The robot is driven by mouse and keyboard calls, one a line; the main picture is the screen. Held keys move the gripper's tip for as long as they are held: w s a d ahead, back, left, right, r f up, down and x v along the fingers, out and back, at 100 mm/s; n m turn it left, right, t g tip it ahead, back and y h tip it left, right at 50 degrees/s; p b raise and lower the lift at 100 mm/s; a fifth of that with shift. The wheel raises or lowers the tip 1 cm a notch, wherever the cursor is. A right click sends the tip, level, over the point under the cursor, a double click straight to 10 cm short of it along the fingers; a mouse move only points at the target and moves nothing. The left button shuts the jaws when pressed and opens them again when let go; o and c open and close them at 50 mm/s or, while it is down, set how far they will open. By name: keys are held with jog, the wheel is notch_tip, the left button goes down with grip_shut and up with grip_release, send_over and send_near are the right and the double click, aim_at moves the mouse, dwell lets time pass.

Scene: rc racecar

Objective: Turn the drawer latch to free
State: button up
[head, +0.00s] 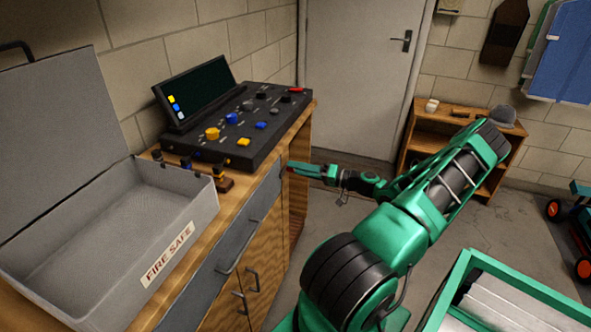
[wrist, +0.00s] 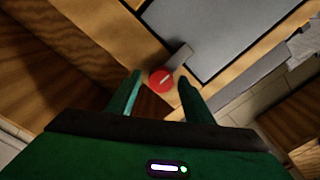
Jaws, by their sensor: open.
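The drawer latch (wrist: 161,80) is a round red knob with a pale slanted mark, on the wooden cabinet frame in the wrist view. A short grey bar (wrist: 179,57) runs from beside it toward the drawer's corner. The grey drawer front (wrist: 225,35) also shows in the head view (head: 238,235), under the bench top, and looks closed. My gripper (wrist: 159,78) is open, its two green fingers on either side of the latch in the picture. Contact cannot be told. In the head view my gripper (head: 297,168) reaches the drawer's far end, hiding most of the latch.
A grey lidded box (head: 110,250) marked FIRE SAFE stands open on the bench. A black control panel (head: 240,125) with coloured knobs sits behind it. A green-rimmed bin (head: 470,275) is at lower right. Floor (head: 330,225) shows between cabinet and arm.

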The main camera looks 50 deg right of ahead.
jog(key=shift+w+a, duration=0.15)
jog(key=shift+w, duration=0.25)
jog(key=shift+c, duration=0.2)
